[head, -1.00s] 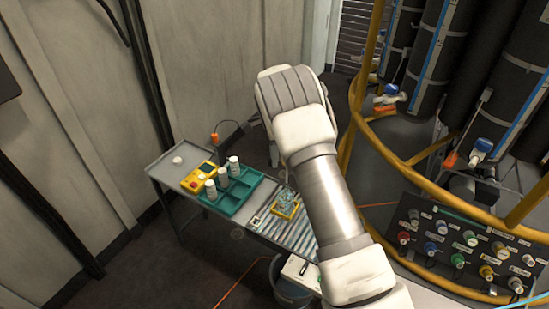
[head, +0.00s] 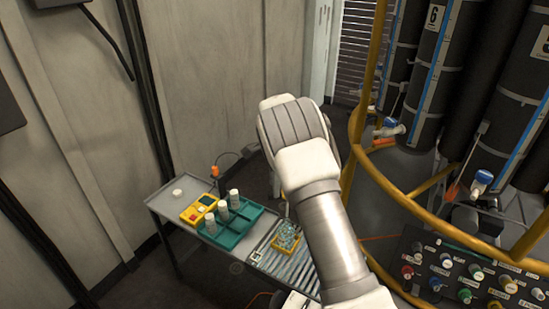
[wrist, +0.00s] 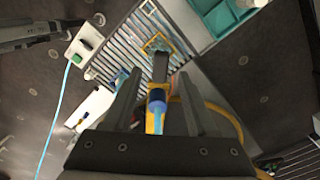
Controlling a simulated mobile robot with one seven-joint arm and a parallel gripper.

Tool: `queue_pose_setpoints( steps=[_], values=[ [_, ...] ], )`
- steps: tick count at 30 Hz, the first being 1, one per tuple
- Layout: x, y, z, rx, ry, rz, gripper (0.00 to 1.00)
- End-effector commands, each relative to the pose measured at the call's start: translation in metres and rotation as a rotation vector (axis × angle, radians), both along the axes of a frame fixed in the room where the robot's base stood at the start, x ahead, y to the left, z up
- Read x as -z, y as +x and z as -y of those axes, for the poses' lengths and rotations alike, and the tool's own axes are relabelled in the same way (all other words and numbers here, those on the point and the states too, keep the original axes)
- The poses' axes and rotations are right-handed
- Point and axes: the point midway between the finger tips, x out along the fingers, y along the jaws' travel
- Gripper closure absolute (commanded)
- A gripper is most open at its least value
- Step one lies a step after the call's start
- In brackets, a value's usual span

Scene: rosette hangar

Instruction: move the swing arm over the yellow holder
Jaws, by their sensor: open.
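The yellow holder (head: 277,241) is a small square frame on the slatted part of the bench in the head view, left of my arm. It also shows at the top of the wrist view (wrist: 147,50). In the wrist view, a dark bar (wrist: 160,68) reaches towards the holder's near edge; it appears to be the swing arm, with a blue and yellow piece (wrist: 156,96) at its near end. My gripper (wrist: 155,84) is open, with one finger on each side of this piece. Contact cannot be told. My arm hides this area in the head view.
A teal tray (head: 238,236) with several white containers and a yellow box (head: 199,208) stand left of the holder. An orange-topped item (head: 214,171) stands behind. A yellow rail (head: 420,205), dark cylinders and a knob panel (head: 470,268) are at the right.

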Motion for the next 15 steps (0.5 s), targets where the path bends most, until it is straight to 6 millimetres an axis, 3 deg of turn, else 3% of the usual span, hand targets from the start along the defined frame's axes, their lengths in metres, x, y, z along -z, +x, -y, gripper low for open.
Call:
queue_pose_setpoints(
  steps=[9,15],
  values=[
    [-0.081,0.001,0.000,-0.001,0.001,0.007,0.43],
    [-0.122,0.001,0.000,0.001,0.000,0.005,0.43]
  ],
)
